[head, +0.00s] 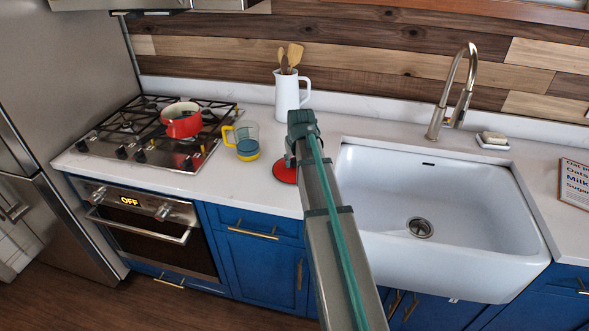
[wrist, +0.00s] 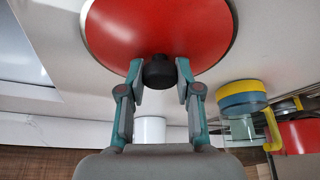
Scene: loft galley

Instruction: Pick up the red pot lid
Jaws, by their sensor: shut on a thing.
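The red pot lid (head: 285,173) is a round red disc at the white counter, left of the sink, partly hidden by my arm in the head view. In the wrist view the lid (wrist: 158,30) fills the top, with a pale metal rim and a black knob (wrist: 159,72). My gripper (wrist: 159,80) has a finger on each side of the knob and is shut on it. In the head view my gripper (head: 291,158) is just above the lid, its fingers mostly hidden. I cannot tell whether the lid touches the counter.
A red pot (head: 182,121) stands on the gas stove (head: 150,140). A measuring cup with yellow handle (head: 244,137) is left of the lid. A white pitcher with wooden utensils (head: 288,95) stands behind. The white sink (head: 440,200) is to the right.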

